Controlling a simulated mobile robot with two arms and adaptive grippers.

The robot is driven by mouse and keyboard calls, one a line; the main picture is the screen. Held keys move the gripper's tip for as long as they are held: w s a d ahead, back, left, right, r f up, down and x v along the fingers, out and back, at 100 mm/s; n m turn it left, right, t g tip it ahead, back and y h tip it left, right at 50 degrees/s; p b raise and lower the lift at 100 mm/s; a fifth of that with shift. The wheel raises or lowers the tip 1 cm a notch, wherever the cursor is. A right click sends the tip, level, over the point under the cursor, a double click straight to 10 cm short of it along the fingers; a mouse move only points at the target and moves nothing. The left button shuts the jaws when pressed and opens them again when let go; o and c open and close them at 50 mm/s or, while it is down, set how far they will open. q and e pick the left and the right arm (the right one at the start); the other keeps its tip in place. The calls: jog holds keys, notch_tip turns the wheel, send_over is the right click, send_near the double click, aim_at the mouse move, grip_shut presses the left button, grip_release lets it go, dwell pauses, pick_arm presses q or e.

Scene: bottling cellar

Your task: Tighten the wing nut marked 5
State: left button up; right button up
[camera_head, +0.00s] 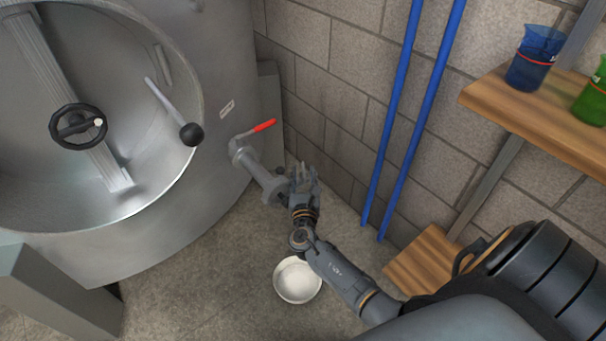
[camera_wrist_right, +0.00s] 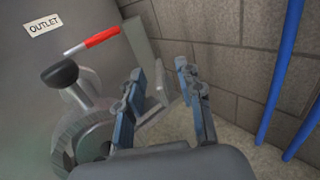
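No number 5 is readable in either view, and I cannot make out a wing nut for certain. A grey outlet pipe (camera_head: 262,178) sticks out from the steel tank, with a flange at its end; the flange also shows in the right wrist view (camera_wrist_right: 72,135). My right gripper (camera_head: 304,174) is beside the flanged end. In the right wrist view its two fingers (camera_wrist_right: 162,72) stand apart. A small pale grey part (camera_wrist_right: 158,90) shows between and beyond them; whether the fingers touch it is unclear. My left gripper is out of view.
A red-handled valve lever (camera_head: 264,126) sits above the pipe, close to the gripper. The tank (camera_head: 222,65) fills the left. A white bowl (camera_head: 297,280) is on the floor below my arm. Blue pipes (camera_head: 393,110) run along the block wall; a wooden shelf (camera_head: 540,120) is at right.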

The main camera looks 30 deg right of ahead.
jog(key=shift+r, duration=0.1)
jog(key=shift+s+a, duration=0.1)
jog(key=shift+s, duration=0.05)
jog(key=v, duration=1.1)
jog(key=shift+s+a, duration=0.2)
jog(key=shift+s, duration=0.05)
